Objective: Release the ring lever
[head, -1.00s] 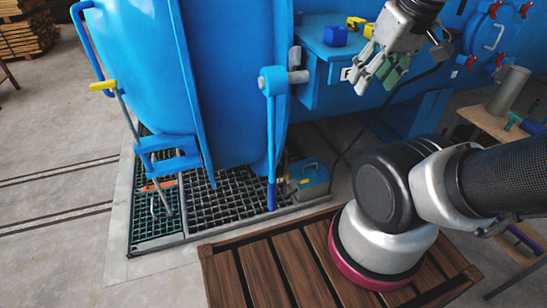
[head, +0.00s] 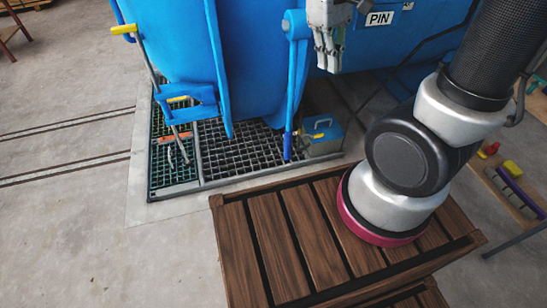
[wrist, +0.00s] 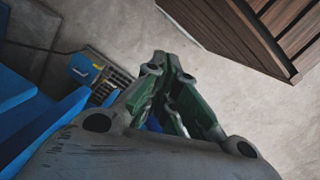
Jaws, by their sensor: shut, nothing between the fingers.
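A blue lever arm (head: 295,85) hangs nearly straight down from a pivot on the right side of the big blue autoclave (head: 180,45). Its lower end has a darker blue grip (head: 287,146). A second, thin lever with a yellow handle (head: 124,29) stands tilted at the left of the vessel. No label shows which one is the ring lever. My gripper (head: 329,70) points down just to the right of the hanging lever's upper part, apparently apart from it. In the wrist view its fingers (wrist: 162,58) meet at the tips, shut and empty.
A white PIN label (head: 380,18) is on the blue body right of my gripper. A slatted wooden platform (head: 268,235) is in front. A small blue box (head: 323,136) stands by the floor grating (head: 235,150). A bench (head: 510,195) with tools is at right.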

